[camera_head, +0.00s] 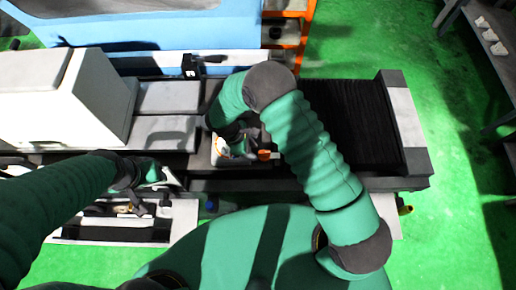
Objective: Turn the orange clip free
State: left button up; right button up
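A small orange part (264,155), which looks like the orange clip, sits at the middle of the machine's front edge. My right arm bends over the machine, and its gripper (241,147) points down just left of the orange part. The fingers are small and partly hidden by my arm, so I cannot tell whether they touch it or are open or shut. My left gripper (143,207) hangs low at the left, above the machine's front ledge, well apart from the orange part. Its fingers are too small and dark to judge.
The grinder has a white housing (62,97) at the left, grey covers (165,133) beside it and a black ribbed bellows (352,122) at the right. A blue machine (150,22) stands behind. A rack (487,35) stands at the far right. Green floor (450,170) is clear.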

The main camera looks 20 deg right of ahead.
aim_at(264, 152)
jog(key=shift+s+d+f, duration=0.2)
jog(key=shift+d+f, duration=0.05)
jog(key=shift+f, duration=0.3)
jog(key=d, duration=0.1)
jog(key=s+d+f, duration=0.1)
jog(key=shift+d, duration=0.35)
jog(key=d, duration=0.3)
jog(key=shift+d+f+y, duration=0.3)
jog(key=shift+d, duration=0.05)
jog(key=shift+c, duration=0.5)
pick_arm(q)
jog(key=s+d+r, duration=0.1)
jog(key=d+r, duration=0.1)
jog(key=d, duration=0.4)
pick_arm(e)
jog(key=shift+w+a+f, duration=0.1)
jog(key=shift+w, duration=0.05)
jog(key=shift+c, duration=1.1)
jog(key=a, duration=0.4)
jog(key=shift+w+r, duration=0.1)
jog(key=shift+r, duration=0.2)
grip_shut()
jog(key=shift+d, duration=0.9)
pick_arm(q)
jog(key=shift+a+f, duration=0.15)
jog(key=shift+a, duration=0.9)
jog(key=shift+a+f, duration=0.15)
jog(key=shift+a, duration=0.85)
pick_arm(e)
jog(key=shift+a, duration=0.15)
